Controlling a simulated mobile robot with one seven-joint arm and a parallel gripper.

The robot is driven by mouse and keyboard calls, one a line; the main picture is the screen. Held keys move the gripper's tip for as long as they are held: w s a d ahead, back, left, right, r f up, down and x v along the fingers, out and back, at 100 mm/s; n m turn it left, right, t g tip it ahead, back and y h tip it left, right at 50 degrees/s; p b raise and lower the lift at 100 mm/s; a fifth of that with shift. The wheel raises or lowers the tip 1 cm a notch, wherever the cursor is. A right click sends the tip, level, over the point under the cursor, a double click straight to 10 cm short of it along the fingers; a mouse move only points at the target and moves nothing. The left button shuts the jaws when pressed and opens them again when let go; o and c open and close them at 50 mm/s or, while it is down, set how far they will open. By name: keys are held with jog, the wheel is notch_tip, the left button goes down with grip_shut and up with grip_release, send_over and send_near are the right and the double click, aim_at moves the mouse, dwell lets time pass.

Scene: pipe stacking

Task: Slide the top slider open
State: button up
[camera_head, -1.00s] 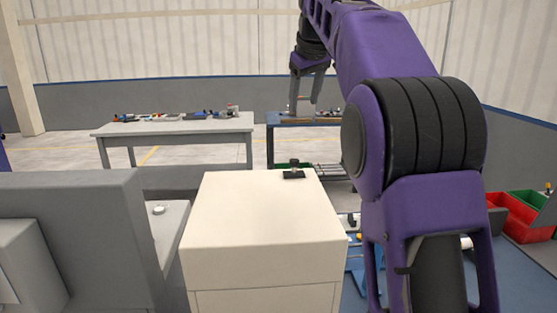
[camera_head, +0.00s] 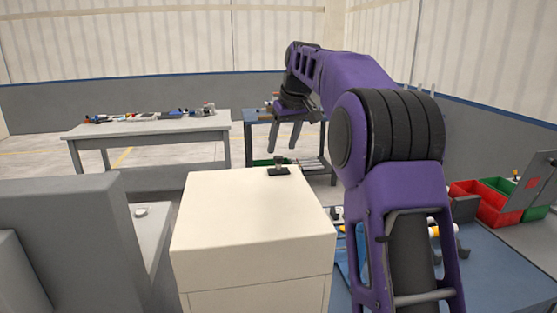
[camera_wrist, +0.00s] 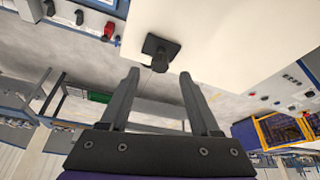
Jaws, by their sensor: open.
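A cream box-shaped cabinet (camera_head: 250,215) stands in the middle of the head view. The handle also shows in the wrist view (camera_wrist: 161,48), near the edge of the cream top. My gripper (camera_head: 284,149) is open and empty, with its fingers pointing down just above and beyond the handle. In the wrist view my fingertips (camera_wrist: 160,77) are spread either side of the handle's line, apart from it. The head view shows no clear gap in the cabinet's top.
A grey machine body (camera_head: 75,245) stands left of the cabinet. A grey table (camera_head: 150,127) with several small parts is behind to the left, and a dark bench (camera_head: 318,160) is behind the handle. Red bins (camera_head: 490,203) and green bins stand on a blue surface (camera_head: 500,270) at right.

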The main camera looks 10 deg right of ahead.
aim_at(278, 157)
jog(key=x, duration=0.6)
jog(key=shift+w, duration=0.1)
jog(key=shift+c, duration=0.2)
grip_shut()
jog(key=shift+a, duration=0.1)
dwell(1.0)
